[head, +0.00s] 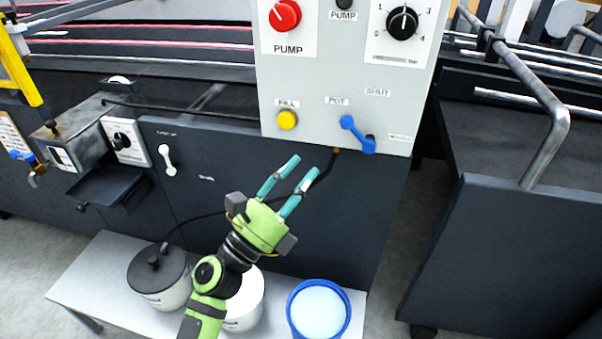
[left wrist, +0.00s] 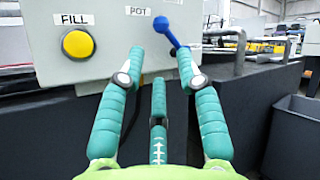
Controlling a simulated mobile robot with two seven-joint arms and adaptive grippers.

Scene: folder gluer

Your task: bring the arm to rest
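My left arm reaches up from the bottom of the head view. Its green gripper with teal fingers (head: 303,168) is open, with nothing between the fingers. It stands in front of the dark machine panel, below the grey control box (head: 345,80). The blue lever (head: 357,134) under the POT label is up and to the right of the fingertips, apart from them in the head view. In the left wrist view, the teal fingers (left wrist: 160,85) are spread, and the blue lever (left wrist: 172,33) shows beyond them. My right gripper is in neither view.
The yellow FILL button (head: 286,120), red pump knob (head: 285,15) and black dial (head: 402,23) are on the box. Below, a low white bench (head: 85,287) bears a black-lidded pot (head: 158,270), a white pot and a blue-rimmed container (head: 318,309). A dark panel (head: 510,265) stands at right.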

